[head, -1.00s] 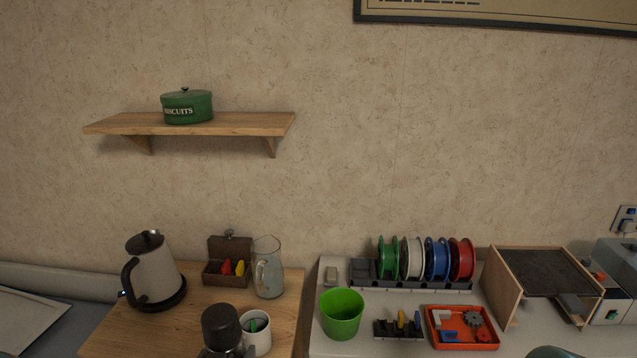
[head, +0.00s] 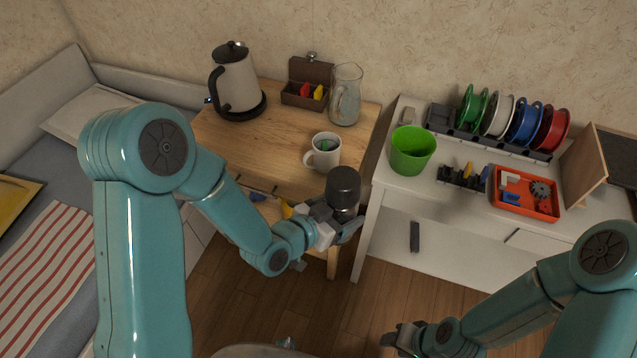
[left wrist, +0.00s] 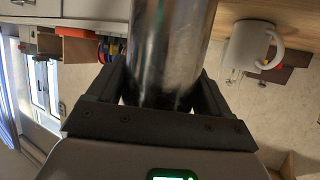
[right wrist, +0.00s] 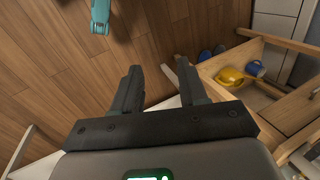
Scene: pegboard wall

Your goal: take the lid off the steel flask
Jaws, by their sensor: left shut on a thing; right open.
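The steel flask has a dark lid (head: 343,183) on its top and is roughly upright in the head view. My left gripper (head: 338,226) is shut on the flask's body below the lid, at the front right edge of the wooden table. In the left wrist view the flask's shiny steel body (left wrist: 172,45) stands between the two fingers; the lid cannot be made out there. My right gripper (head: 402,338) is open and empty, low at the bottom of the head view, well apart from the flask. Its spread fingers show in the right wrist view (right wrist: 160,85).
A white mug (head: 323,152) stands on the wooden table (head: 270,150) behind the flask, with a kettle (head: 236,85) and a glass jug (head: 346,95) farther back. A green cup (head: 411,151) and a red tray (head: 525,195) stand on the white desk.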

